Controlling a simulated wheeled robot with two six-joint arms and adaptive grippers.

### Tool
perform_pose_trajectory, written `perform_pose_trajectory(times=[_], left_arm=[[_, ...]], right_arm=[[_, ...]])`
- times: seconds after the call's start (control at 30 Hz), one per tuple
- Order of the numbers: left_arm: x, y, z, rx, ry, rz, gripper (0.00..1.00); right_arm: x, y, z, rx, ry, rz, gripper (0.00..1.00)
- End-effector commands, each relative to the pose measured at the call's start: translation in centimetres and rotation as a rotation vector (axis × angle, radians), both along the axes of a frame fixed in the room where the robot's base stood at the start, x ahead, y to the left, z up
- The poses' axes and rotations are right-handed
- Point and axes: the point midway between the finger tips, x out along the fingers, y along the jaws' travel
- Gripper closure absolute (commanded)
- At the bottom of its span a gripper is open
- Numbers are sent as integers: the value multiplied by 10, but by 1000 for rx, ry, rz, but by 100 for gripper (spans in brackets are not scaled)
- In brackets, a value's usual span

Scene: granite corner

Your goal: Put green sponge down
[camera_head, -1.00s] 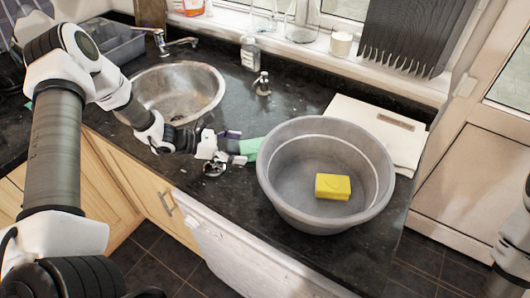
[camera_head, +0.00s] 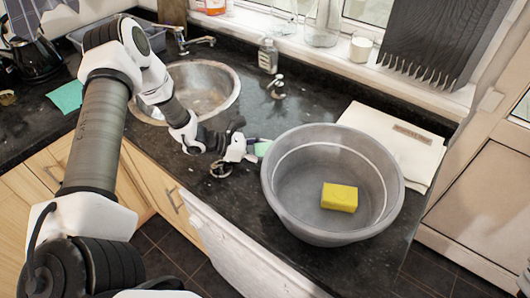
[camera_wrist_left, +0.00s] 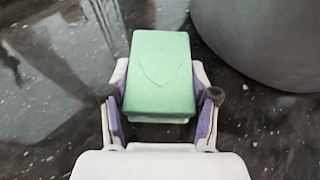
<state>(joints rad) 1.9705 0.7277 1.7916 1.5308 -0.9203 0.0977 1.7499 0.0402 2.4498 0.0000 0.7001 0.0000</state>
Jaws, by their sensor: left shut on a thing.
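The green sponge (camera_wrist_left: 161,75) is a flat rectangular block between the fingers of my left gripper (camera_wrist_left: 161,108) in the left wrist view. The fingers press on its two sides. In the head view my left gripper (camera_head: 247,150) is over the dark counter, just left of the grey basin (camera_head: 285,213). There only a small part of the sponge (camera_head: 262,148) shows, close to the basin's left rim. I cannot tell whether the sponge touches the counter. My right gripper is not in view.
A yellow sponge (camera_head: 339,197) lies inside the basin. The metal sink (camera_head: 213,82) and a soap dispenser (camera_head: 276,86) are behind my arm. A green cloth (camera_head: 66,96) lies far left.

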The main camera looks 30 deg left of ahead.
Motion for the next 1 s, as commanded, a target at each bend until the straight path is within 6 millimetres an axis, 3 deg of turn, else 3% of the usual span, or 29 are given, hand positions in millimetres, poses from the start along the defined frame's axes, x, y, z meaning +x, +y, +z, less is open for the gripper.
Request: perform_pose_trajectory(times=[0.27,0.47,0.73,1.0], left_arm=[[-1,0,7,2,4,-1,69],[0,0,34,0,-2,1,69],[-57,-14,40,-7,3,2,69],[-104,-25,47,-7,2,2,69]], right_arm=[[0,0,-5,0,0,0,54],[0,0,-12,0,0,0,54],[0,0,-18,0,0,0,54],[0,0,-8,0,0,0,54]])
